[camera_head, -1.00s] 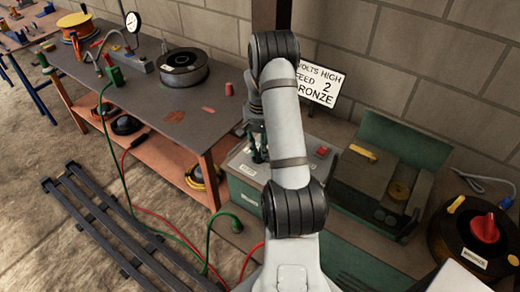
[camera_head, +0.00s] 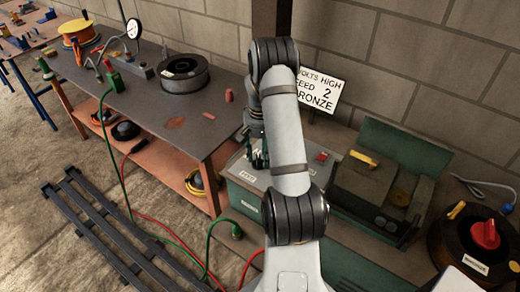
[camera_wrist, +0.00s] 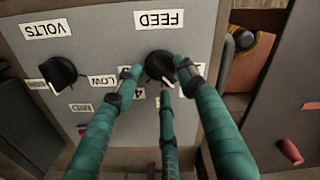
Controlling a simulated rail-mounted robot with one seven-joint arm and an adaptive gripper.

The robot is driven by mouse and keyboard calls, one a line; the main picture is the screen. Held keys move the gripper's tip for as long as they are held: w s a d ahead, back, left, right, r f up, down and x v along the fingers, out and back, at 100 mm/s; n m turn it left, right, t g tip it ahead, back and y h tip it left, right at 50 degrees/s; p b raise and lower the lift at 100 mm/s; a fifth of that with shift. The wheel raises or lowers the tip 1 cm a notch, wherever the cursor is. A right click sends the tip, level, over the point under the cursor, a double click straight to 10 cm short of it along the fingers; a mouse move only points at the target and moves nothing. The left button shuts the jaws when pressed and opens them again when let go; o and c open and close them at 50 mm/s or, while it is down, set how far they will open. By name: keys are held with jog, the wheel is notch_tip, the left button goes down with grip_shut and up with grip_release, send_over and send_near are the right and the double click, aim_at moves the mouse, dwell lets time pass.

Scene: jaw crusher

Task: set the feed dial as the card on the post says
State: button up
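The card (camera_head: 318,90) on the post shows a volts line ending in HIGH, FEED 2 and BRONZE; my arm hides its left edge. The feed dial (camera_wrist: 158,64) is a black knob below the upside-down FEED label (camera_wrist: 159,20) in the wrist view. A pale mark shows at its lower right edge. Number labels around it are partly hidden by my fingers. My gripper (camera_wrist: 158,76) has its three teal fingers spread around the dial, tips close to it. A small gap shows at the left finger; contact at the others is unclear. In the head view my gripper (camera_head: 256,152) is over the grey panel.
The volts dial (camera_wrist: 60,72) sits left of the feed dial, with a LOW label (camera_wrist: 103,81) and a MID label (camera_wrist: 81,107) between. A green machine (camera_head: 385,175) stands right of the panel. The workbench (camera_head: 150,105) is to its left.

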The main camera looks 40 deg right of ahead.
notch_tip(320, 180, up, 12)
dwell(0.4)
jog(key=shift+f, duration=0.1)
notch_tip(320, 180, down, 12)
dwell(0.7)
dwell(0.3)
